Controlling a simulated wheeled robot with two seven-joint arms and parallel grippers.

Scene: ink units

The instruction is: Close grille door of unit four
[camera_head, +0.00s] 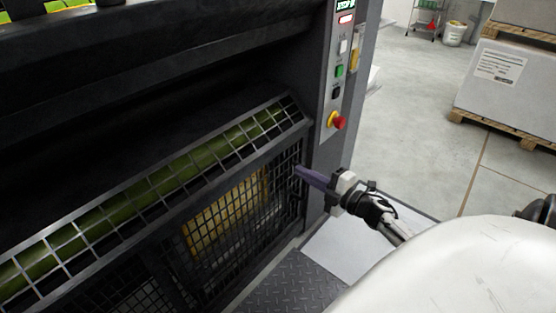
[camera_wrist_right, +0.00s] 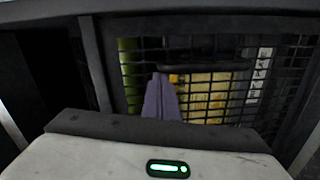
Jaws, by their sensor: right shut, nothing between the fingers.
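The grille door (camera_head: 281,212), a dark wire mesh in a dark frame, stands at the lower front of the machine; whether it is fully shut I cannot tell. In the right wrist view the mesh (camera_wrist_right: 225,90) fills the middle, with a dark horizontal bar (camera_wrist_right: 205,66) across its upper part. My right gripper (camera_head: 299,171) has purple fingers pressed together, empty, at the right edge of the mesh. In the wrist view its fingers (camera_wrist_right: 160,78) point at the mesh; contact is unclear. My left gripper is out of view.
A slanted grille (camera_head: 150,200) over a green roller lies above the door. The control column (camera_head: 340,75) with a red emergency button (camera_head: 338,121) rises at the right. Diamond-plate floor (camera_head: 290,285) lies below. Wrapped pallets (camera_head: 505,90) stand far right, with open floor between.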

